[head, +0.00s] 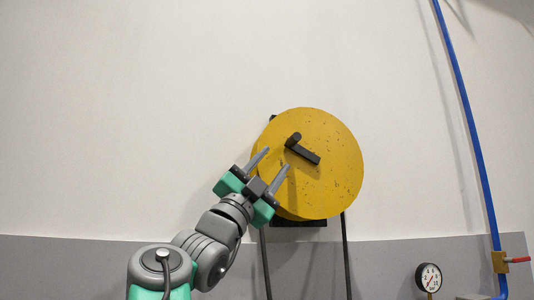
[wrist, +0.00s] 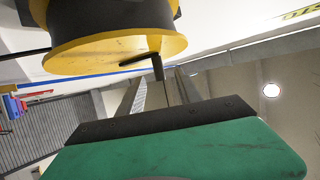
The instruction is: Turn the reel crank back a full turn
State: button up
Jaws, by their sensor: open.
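The reel (head: 335,180) is a round yellow disc with dark specks, mounted at the wall. Its black crank (head: 303,153) runs from near the disc's middle up and left to a stubby handle (head: 294,139). My gripper (head: 276,158) is open and empty, its two grey fingers pointing up and right toward the handle, just below and left of it. In the wrist view the reel (wrist: 100,55) is at the top left, and the handle (wrist: 158,68) reaches down toward the space between my fingers (wrist: 160,92). I cannot tell whether a finger touches it.
A blue pipe (head: 470,120) with a red-handled valve (head: 516,260) runs down the wall at the right. A pressure gauge (head: 428,278) stands at the lower right. Dark legs (head: 346,255) hang below the reel. The wall left of the reel is bare.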

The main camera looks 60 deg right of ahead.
aim_at(292, 142)
jog(key=r, duration=0.1)
jog(key=s+d+r+p, duration=0.2)
jog(key=shift+r, duration=0.15)
jog(key=shift+w+d+r+p, duration=0.15)
jog(key=shift+d+r+p, duration=0.75)
jog(key=shift+d+p, duration=0.3)
jog(key=shift+s+d+r, duration=0.25)
jog(key=shift+d+r, duration=0.05)
jog(key=shift+w+f, duration=0.1)
jog(key=shift+c, duration=0.4)
grip_shut()
